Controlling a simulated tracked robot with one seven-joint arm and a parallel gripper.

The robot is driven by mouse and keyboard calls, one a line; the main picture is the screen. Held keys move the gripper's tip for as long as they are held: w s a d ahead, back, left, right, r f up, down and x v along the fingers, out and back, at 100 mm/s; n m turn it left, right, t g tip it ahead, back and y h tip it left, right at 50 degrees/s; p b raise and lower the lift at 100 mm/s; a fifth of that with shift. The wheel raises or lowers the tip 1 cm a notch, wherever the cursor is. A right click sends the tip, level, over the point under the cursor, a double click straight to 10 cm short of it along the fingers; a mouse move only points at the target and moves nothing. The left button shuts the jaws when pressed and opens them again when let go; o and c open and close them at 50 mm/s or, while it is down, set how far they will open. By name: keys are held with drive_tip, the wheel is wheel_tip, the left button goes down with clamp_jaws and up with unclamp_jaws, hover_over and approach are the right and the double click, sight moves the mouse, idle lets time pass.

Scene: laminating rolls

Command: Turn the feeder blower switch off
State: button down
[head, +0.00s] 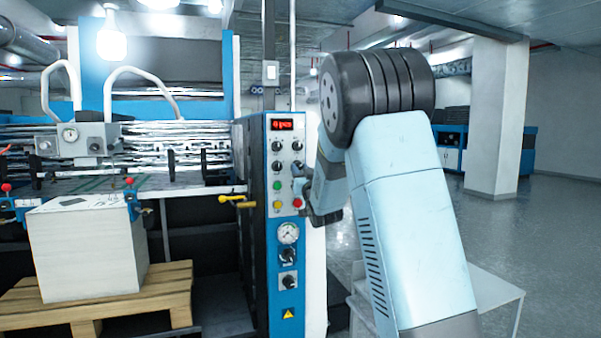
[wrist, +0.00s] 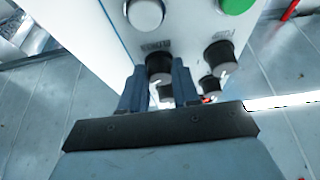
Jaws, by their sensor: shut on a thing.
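The tall control panel (head: 284,230) of the machine carries several black rotary switches, coloured buttons and a red display. My gripper (head: 301,172) is at the right side of the panel, by the lower right knob of the upper group. In the wrist view, my gripper (wrist: 158,90) has its two dark fingers on either side of a black knob (wrist: 160,62) and is shut on it. Its label is too small to read, so I cannot confirm it is the feeder blower switch. My gripper hides part of the knob's lower side.
In the wrist view, another black knob (wrist: 219,54) is close on the right, with a white button (wrist: 145,13) and a green button (wrist: 237,5) above. A pressure gauge (head: 288,233) sits lower on the panel. A paper stack (head: 85,255) on a pallet stands left.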

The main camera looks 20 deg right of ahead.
drive_tip(key=shift+n, duration=0.5)
drive_tip(key=n+y, duration=0.1)
drive_tip(key=n, duration=0.1)
drive_tip(key=n+y, duration=0.1)
drive_tip(key=n, duration=0.1)
drive_tip(key=shift+d+g+y, duration=0.2)
drive_tip(key=shift+g+y, duration=0.1)
drive_tip(key=shift+g, duration=0.1)
drive_tip(key=n+g+y, duration=0.1)
drive_tip(key=n, duration=0.3)
drive_tip(key=shift+d+y, duration=0.1)
drive_tip(key=shift+y, duration=0.3)
drive_tip(key=n+g+y, duration=0.1)
drive_tip(key=n, duration=0.2)
drive_tip(key=n+g, duration=0.1)
drive_tip(key=n, duration=0.3)
drive_tip(key=shift+d+r+y, duration=0.1)
drive_tip(key=shift+r+y, duration=0.05)
drive_tip(key=shift+y, duration=0.25)
drive_tip(key=shift+g, duration=0.3)
drive_tip(key=c, duration=0.8)
unclamp_jaws()
drive_tip(key=shift+d+r, duration=0.1)
drive_tip(key=v, duration=1.3)
drive_tip(key=shift+s+d+f, duration=0.1)
drive_tip(key=shift+s+f, duration=0.15)
drive_tip(key=shift+f, duration=0.05)
drive_tip(key=shift+r, duration=0.1)
